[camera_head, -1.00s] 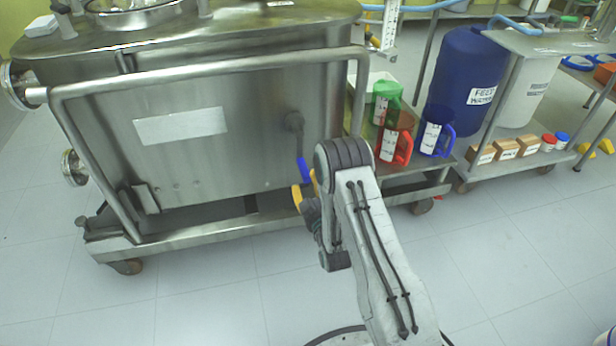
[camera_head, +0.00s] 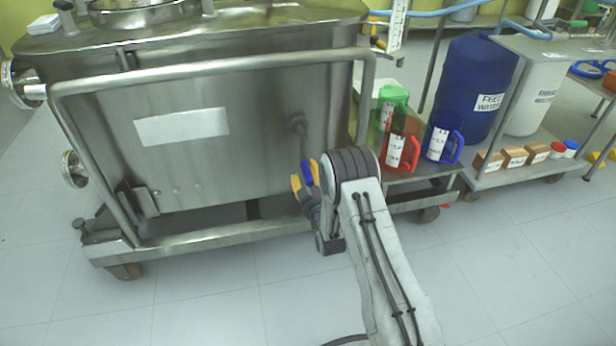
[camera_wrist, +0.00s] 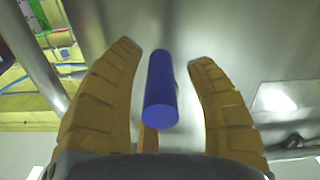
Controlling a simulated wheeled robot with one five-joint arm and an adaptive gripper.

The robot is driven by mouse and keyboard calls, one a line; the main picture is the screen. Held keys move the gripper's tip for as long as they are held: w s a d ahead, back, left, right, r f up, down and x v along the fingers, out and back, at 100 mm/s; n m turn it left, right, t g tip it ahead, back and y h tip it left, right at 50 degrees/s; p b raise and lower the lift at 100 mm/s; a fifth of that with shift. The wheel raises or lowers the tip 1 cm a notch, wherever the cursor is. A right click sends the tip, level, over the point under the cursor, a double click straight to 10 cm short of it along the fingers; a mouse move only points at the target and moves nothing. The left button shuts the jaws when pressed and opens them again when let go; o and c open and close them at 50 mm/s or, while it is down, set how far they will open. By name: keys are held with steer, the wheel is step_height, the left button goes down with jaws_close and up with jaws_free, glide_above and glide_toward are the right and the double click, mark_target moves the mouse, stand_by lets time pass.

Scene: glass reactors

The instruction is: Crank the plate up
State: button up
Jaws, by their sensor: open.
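In the wrist view the blue handle (camera_wrist: 161,90) lies between the two orange fingers, with a visible gap on each side. My gripper (camera_head: 305,178) is open around the handle in the head view, partly hidden by my own wrist. In the wrist view my gripper (camera_wrist: 165,62) shows both fingertips apart. I cannot tell which part is the plate.
The steel tank (camera_head: 245,160) stands on a wheeled frame with a tubular rail (camera_head: 200,68) in front of it. Green (camera_head: 390,103), red (camera_head: 402,150) and blue (camera_head: 441,140) jugs stand to the right. A blue drum (camera_head: 472,85) is further right. The floor in front is clear.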

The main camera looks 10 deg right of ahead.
steer(key=shift+o, duration=0.3)
jaws_close()
stand_by(0.3)
